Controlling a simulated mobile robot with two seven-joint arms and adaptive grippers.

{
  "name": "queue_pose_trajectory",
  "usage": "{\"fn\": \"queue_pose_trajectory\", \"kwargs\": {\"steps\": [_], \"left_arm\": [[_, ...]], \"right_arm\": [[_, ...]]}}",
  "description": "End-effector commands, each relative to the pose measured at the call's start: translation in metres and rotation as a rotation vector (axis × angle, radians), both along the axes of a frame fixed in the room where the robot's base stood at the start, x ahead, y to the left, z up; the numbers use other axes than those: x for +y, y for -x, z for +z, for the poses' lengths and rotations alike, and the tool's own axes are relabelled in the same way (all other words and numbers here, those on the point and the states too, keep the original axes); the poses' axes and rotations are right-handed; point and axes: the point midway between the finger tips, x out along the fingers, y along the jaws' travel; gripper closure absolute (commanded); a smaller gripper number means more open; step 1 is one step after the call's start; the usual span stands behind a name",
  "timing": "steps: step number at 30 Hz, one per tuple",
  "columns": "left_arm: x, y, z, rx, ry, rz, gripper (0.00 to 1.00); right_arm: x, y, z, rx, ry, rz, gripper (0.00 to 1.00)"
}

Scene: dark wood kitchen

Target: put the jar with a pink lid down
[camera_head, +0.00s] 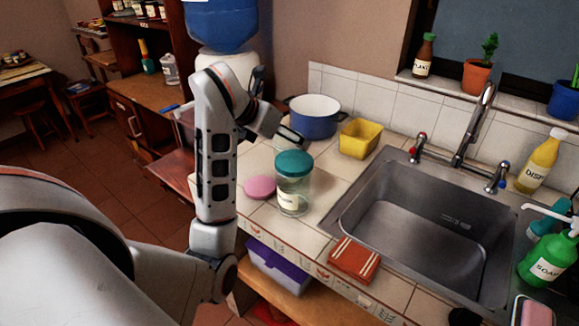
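A clear glass jar (294,193) with a teal lid (294,163) stands upright on the tiled counter, left of the sink. A flat pink round piece (260,187) lies just left of it; it looks like a lid, and no jar body shows under it. I see no jar wearing a pink lid. My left arm rises from the left and bends over the counter. Its gripper (287,134) is above and behind the teal lid, partly hidden by its own wrist. Whether its fingers are open or touch anything cannot be made out. My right gripper is out of view.
A blue pot (314,125) and a yellow tub (360,139) stand behind the jar. The steel sink (430,225) is to the right, with a tap (472,130). A red-brown cloth (354,260) lies at the front edge. Counter between jar and cloth is clear.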

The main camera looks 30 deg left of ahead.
Motion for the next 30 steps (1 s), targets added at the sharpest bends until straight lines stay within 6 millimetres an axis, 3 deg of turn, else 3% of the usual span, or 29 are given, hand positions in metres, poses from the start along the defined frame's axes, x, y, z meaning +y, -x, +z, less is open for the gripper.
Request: {"fn": "queue_pose_trajectory", "kwargs": {"steps": [3, 11, 20, 30], "left_arm": [[-0.0013, -0.008, -0.01, 0.001, 0.002, -0.001, 0.26], [-0.0008, -0.0102, -0.0101, 0.0, -0.001, 0.001, 0.26], [-0.0008, -0.0101, -0.0101, 0.0, -0.001, 0.001, 0.97], [-0.0004, -0.0101, -0.0052, -0.002, -0.002, 0.001, 1.0]], "right_arm": [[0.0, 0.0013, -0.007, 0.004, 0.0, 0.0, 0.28], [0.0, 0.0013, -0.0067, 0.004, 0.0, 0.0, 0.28], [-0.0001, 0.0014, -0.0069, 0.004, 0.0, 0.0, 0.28], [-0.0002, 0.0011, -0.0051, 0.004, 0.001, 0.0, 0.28]]}}
